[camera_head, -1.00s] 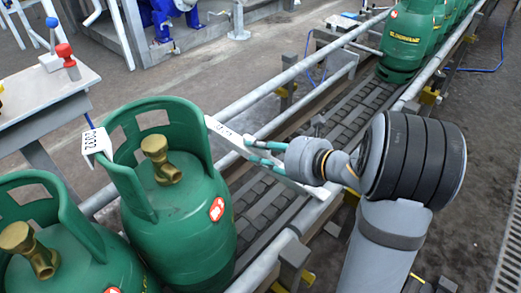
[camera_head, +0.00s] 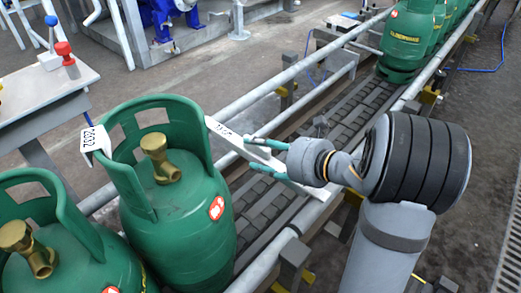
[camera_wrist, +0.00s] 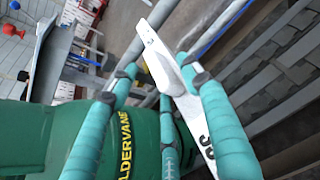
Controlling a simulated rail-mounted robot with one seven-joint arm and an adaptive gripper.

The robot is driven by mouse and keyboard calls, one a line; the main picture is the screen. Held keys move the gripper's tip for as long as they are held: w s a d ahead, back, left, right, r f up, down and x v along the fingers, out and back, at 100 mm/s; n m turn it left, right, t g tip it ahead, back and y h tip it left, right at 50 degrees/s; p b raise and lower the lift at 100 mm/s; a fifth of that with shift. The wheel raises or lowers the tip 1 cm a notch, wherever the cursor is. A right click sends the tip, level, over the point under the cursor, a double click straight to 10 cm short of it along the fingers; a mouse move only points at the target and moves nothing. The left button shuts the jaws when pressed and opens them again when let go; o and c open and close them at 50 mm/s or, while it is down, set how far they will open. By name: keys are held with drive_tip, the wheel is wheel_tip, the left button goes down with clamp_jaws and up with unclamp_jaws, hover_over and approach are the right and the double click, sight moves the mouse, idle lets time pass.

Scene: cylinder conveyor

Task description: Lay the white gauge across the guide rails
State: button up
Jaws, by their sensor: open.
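The white gauge (camera_head: 222,130) is a flat white bar with dark markings near one end. In the head view it spans from beside the nearer green cylinder's collar toward the near guide rail (camera_head: 283,240), and its far end looks to be at the far guide rail (camera_head: 275,88). Firm contact with either rail cannot be told. My gripper (camera_head: 261,160) is open, with its teal fingers apart around the bar's middle. In the wrist view the gauge (camera_wrist: 148,36) runs between the spread fingers (camera_wrist: 158,65), partly hidden by one.
Two green cylinders (camera_head: 185,225) stand at the left, one with a white tag (camera_head: 95,143) marked 2332 on its collar. More green cylinders (camera_head: 405,45) stand at the far end of the conveyor (camera_head: 345,115). A table (camera_head: 35,105) is at the upper left.

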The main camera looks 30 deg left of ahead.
drive_tip(key=v, duration=1.1)
drive_tip(key=shift+s+d+r, duration=0.1)
drive_tip(key=shift+d+r, duration=0.1)
drive_tip(key=shift+d, duration=0.05)
drive_tip(key=x, duration=1.2)
drive_tip(key=shift+f, duration=0.1)
drive_tip(key=shift+r+p, duration=0.55)
drive_tip(key=shift+p, duration=0.05)
drive_tip(key=shift+f, duration=0.15)
